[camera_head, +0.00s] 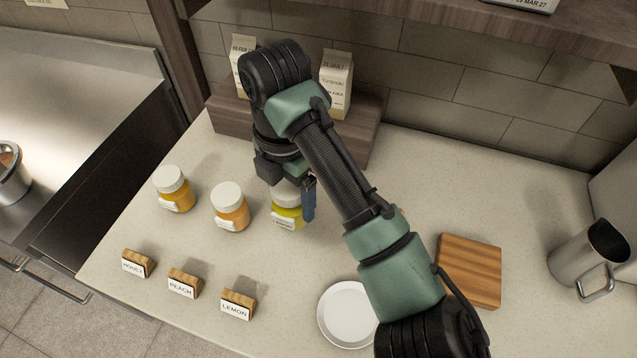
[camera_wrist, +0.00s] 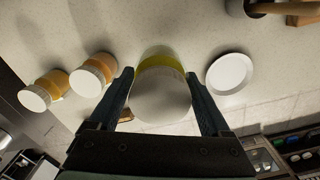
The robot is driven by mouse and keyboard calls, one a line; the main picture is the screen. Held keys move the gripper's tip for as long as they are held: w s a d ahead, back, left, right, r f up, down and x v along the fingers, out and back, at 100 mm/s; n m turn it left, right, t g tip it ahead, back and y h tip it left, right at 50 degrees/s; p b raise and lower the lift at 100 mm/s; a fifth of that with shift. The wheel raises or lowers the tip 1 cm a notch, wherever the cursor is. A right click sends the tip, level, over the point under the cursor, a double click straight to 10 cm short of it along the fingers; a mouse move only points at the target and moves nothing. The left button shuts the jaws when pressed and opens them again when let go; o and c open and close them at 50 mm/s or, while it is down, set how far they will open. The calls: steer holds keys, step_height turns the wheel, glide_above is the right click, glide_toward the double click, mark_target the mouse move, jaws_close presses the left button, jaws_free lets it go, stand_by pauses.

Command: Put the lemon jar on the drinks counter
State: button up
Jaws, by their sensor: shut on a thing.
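The lemon jar (camera_head: 287,218) has a white lid, yellow contents and a white label, and is upright in line with two other jars. My gripper (camera_head: 290,195) comes down over it from above and is shut on it; one blue finger shows on its right side. In the wrist view, the lemon jar (camera_wrist: 160,95) is between the two fingers of my gripper (camera_wrist: 160,77), lid toward the camera. Whether its base touches the counter (camera_head: 420,190) is hard to tell. A small sign reading LEMON (camera_head: 237,305) stands in front of it.
Two orange-yellow jars (camera_head: 174,190) (camera_head: 230,208) stand to the left. Signs read HONEY (camera_head: 135,264) and PEACH (camera_head: 183,283). A white plate (camera_head: 345,315), wooden board (camera_head: 470,270) and metal jug (camera_head: 588,255) lie right. Cartons (camera_head: 336,85) stand on a wooden riser behind.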

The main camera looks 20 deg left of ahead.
steer(key=shift+f, duration=4.8)
steer(key=o, duration=1.5)
steer(key=shift+o, duration=0.2)
step_height(320, 180, up, 12)
steer(key=shift+r+p, duration=0.1)
steer(key=shift+p, duration=0.4)
steer(key=shift+r, duration=0.1)
